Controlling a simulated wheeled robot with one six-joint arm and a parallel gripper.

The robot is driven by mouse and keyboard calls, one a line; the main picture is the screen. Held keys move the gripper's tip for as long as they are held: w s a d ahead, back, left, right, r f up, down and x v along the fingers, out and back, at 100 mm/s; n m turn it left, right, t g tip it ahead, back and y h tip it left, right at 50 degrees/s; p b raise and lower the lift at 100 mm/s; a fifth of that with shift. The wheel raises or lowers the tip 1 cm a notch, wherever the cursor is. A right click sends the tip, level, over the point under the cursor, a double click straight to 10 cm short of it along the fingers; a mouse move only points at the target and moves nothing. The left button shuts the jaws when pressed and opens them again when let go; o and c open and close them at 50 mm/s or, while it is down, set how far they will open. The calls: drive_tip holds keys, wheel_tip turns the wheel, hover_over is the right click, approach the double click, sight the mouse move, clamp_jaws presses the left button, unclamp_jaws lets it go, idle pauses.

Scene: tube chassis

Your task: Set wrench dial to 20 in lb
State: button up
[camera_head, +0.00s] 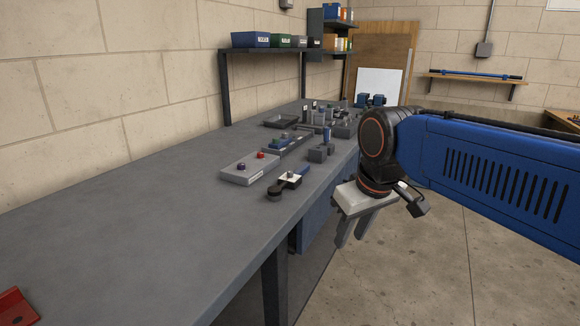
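A dark tool (276,190) with a round black end and a pale square patch lies near the bench's front edge; it may be the wrench. No dial or scale marks are legible at this size. My gripper (353,236) hangs beyond the bench's front edge, to the right of the tool and apart from it. Its two grey fingers point down with a gap between them, and nothing shows in the gap.
A grey box (249,168) with red and dark knobs sits beside the tool. Trays, blocks and small fixtures crowd the bench's far end. A red object (14,306) lies at the near left. The near and middle bench top (150,235) is clear. Shelved bins (250,40) stand behind.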

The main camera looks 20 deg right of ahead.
drive_tip(key=w+a+r+n+g, duration=0.2)
drive_tip(key=w+a+r+n, duration=0.1)
drive_tip(key=w+r, duration=1.05)
wheel_tip(320, 180, up, 10)
drive_tip(key=n+g, duration=0.2)
drive_tip(key=n, duration=0.2)
hover_over(290, 172)
drive_tip(key=f, duration=1.7)
drive_tip(key=shift+w+f, duration=0.2)
drive_tip(key=shift+f, duration=0.1)
drive_tip(key=shift+c, duration=0.6)
clamp_jaws()
